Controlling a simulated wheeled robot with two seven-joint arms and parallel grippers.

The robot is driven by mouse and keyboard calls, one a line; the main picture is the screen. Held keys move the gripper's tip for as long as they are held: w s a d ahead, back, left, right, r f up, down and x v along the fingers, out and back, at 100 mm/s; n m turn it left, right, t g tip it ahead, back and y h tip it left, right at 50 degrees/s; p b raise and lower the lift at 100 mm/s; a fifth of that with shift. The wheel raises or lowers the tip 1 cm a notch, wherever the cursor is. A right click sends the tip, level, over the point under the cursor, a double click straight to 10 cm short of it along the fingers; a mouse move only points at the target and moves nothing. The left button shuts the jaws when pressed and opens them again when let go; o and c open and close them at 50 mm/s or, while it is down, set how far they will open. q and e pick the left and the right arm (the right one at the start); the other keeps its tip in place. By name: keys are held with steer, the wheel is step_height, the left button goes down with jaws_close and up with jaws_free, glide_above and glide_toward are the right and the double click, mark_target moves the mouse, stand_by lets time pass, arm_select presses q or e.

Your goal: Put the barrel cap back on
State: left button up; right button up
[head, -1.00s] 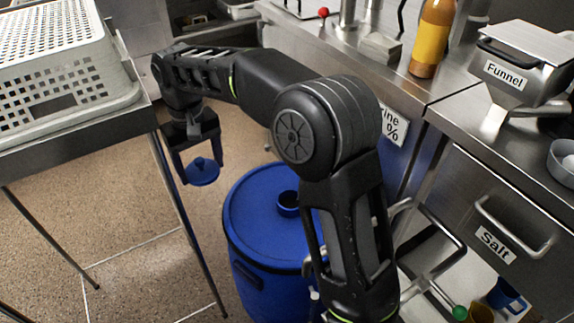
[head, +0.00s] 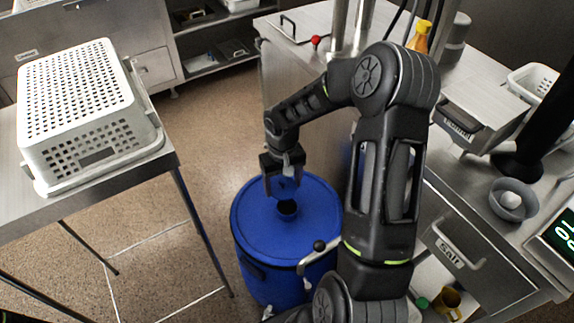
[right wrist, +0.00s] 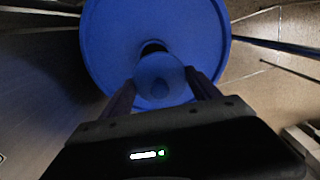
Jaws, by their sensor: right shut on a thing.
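The blue barrel (head: 258,228) stands on the floor in the middle of the head view, with a short open neck (head: 287,208) on its lid. My right gripper (head: 284,188) is over the barrel lid, just behind the neck in the picture. It is shut on the small blue barrel cap (right wrist: 160,82), which sits between the fingertips in the right wrist view. There the barrel lid (right wrist: 110,35) fills the background, and the dark neck opening (right wrist: 152,47) shows partly behind the cap. The cap appears apart from the neck; its exact height is unclear. My left gripper is out of view.
A white perforated basket (head: 85,125) sits on the steel table (head: 160,172) at left. A steel counter with a drawer labelled Salt (head: 448,254) stands at right. A small bowl (head: 512,200) rests on it. Open floor lies between table and barrel.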

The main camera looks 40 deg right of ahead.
steer(key=shift+s+d+r, duration=0.15)
steer(key=shift+s+d, duration=0.05)
steer(key=shift+s, duration=0.45)
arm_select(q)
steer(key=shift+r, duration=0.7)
arm_select(e)
steer(key=shift+f, duration=0.2)
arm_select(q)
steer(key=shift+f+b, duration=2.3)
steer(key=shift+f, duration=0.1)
arm_select(e)
steer(key=shift+f, duration=3.1)
arm_select(q)
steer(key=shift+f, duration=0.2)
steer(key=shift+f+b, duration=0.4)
steer(key=shift+b, duration=0.2)
arm_select(e)
steer(key=shift+f, duration=0.15)
steer(key=o, duration=1.4)
steer(key=shift+o, duration=0.6)
